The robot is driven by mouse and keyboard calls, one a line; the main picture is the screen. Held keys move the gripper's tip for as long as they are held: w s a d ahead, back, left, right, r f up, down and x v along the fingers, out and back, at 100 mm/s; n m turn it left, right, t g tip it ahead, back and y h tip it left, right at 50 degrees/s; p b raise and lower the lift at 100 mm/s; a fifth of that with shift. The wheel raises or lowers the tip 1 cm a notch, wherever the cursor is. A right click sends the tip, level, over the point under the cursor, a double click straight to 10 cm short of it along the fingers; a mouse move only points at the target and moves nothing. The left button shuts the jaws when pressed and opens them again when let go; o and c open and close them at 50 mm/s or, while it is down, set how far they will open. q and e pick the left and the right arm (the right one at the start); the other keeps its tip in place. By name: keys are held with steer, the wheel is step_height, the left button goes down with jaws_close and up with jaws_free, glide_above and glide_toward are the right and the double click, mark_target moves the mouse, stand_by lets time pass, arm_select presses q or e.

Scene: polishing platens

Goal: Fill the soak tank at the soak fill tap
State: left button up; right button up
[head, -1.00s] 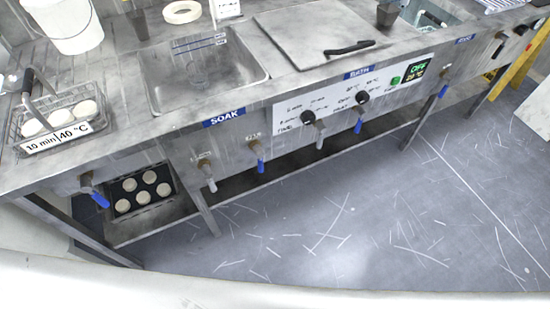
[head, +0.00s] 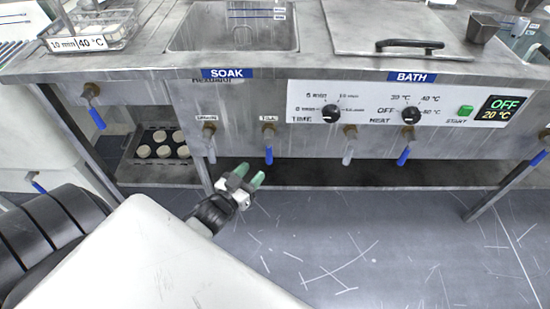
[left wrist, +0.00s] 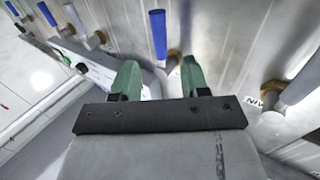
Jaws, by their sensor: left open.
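The soak tank (head: 235,38) is an open steel basin sunk in the bench above the blue SOAK label (head: 227,73). Below it on the front panel is a brass tap with a blue lever (head: 269,152) hanging down. Left of it is a tap with a grey lever (head: 210,147). My left gripper (head: 250,176), with green fingertips, is open and empty, just below and left of the blue lever. In the left wrist view the blue lever (left wrist: 158,35) lies ahead, between the open fingertips (left wrist: 160,78); the grey lever (left wrist: 301,80) is to the right. My right gripper is not in view.
The BATH tank with its closed lid (head: 395,32) and control panel (head: 400,105) is to the right. More taps hang along the front (head: 403,150). A basket (head: 100,22) stands at the upper left. A lower shelf (head: 330,172) runs beneath; the floor in front is clear.

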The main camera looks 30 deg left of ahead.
mark_target(267, 157)
arm_select(q)
steer(key=w, duration=0.3)
steer(key=shift+w+b, duration=0.35)
steer(key=w, duration=0.4)
steer(key=shift+d+f+b, duration=0.1)
steer(key=shift+d+b, duration=0.05)
steer(key=shift+b, duration=0.2)
steer(key=shift+w, duration=0.55)
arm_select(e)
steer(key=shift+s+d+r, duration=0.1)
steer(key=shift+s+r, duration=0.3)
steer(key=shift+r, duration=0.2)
arm_select(q)
jaws_close()
